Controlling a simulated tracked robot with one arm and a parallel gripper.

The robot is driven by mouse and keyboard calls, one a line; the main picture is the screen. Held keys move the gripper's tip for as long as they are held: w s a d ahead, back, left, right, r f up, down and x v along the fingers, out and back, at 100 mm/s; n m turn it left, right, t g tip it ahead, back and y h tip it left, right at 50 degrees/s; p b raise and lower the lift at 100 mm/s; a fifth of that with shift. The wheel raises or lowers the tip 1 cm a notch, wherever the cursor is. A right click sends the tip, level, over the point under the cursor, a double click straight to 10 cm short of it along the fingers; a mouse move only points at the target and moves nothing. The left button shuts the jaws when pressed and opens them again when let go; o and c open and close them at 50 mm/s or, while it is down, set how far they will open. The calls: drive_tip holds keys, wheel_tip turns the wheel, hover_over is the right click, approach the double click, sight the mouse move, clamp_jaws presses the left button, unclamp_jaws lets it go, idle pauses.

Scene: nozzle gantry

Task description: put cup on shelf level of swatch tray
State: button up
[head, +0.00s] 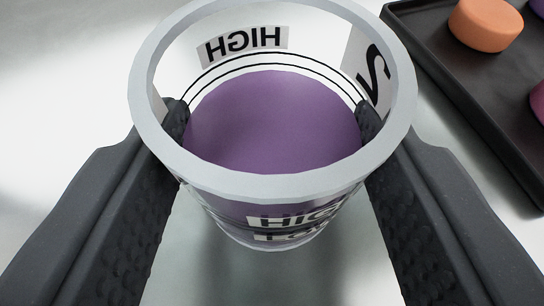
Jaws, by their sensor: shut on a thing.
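A clear cup (273,184) with a thick pale rim fills the middle of the head view. It holds purple liquid (275,125) and carries labels reading HIGH and, lower down, one that is partly hidden. My gripper (274,118) is shut on the cup, with one dark textured finger on each side just under the rim. The cup looks upright. A dark tray (450,90) shows at the upper right with coloured round pieces on it; I cannot tell whether it is the swatch tray. No shelf level can be made out.
An orange round piece (486,24) sits on the dark tray, and purple and magenta pieces are cut off by the right edge. The pale surface (60,90) left of the cup is clear. The tray's near edge lies close to the right finger.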

drive_tip(key=o, duration=1.1)
drive_tip(key=shift+f, duration=0.1)
drive_tip(key=shift+c, duration=0.2)
drive_tip(key=d+p+v, duration=0.1)
drive_tip(key=p+v, duration=0.1)
drive_tip(key=v, duration=1)
drive_tip(key=s+r, duration=0.4)
drive_tip(key=r, duration=0.7)
drive_tip(key=s+r+t, duration=0.1)
drive_tip(key=s+r, duration=0.4)
drive_tip(key=r, duration=0.7)
drive_tip(key=s+r+t+y, duration=0.1)
drive_tip(key=s+r, duration=0.3)
drive_tip(key=r, duration=0.8)
drive_tip(key=shift+s+n, duration=0.3)
drive_tip(key=shift+n, duration=0.1)
drive_tip(key=shift+r, duration=0.1)
